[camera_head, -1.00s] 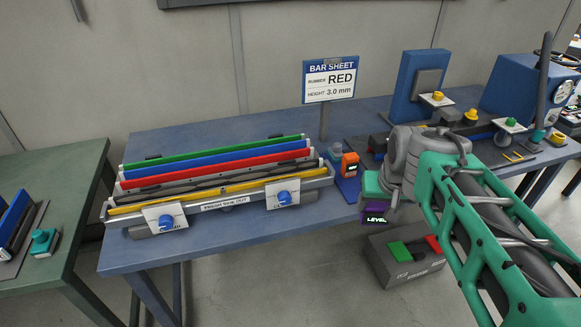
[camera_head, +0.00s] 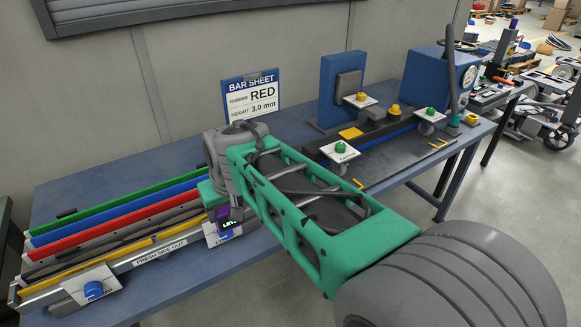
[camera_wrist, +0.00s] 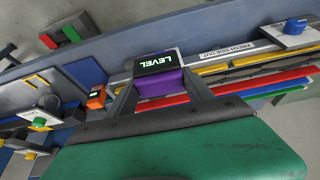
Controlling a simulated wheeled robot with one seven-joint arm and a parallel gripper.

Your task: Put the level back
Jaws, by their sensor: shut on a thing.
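The level (camera_head: 228,222), a small purple block with a lit dark face reading LEVEL, is held in my gripper (camera_head: 222,208). In the wrist view the level (camera_wrist: 159,76) sits between the two fingers of my gripper (camera_wrist: 160,90), its face showing. In the head view it appears at the right end of the bar rack (camera_head: 150,258), near the right clamp knob; whether it touches the rack I cannot tell. A blue pad (camera_wrist: 86,72) with an orange device (camera_wrist: 96,98) beside it shows left of the level in the wrist view. My arm hides both in the head view.
The rack holds green, blue, red, grey and yellow bars. A BAR SHEET sign (camera_head: 250,92) stands behind. A blue upright machine (camera_head: 342,88) and knobbed fixtures stand to the right. A grey bin (camera_wrist: 65,30) with green and red tops is on the floor.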

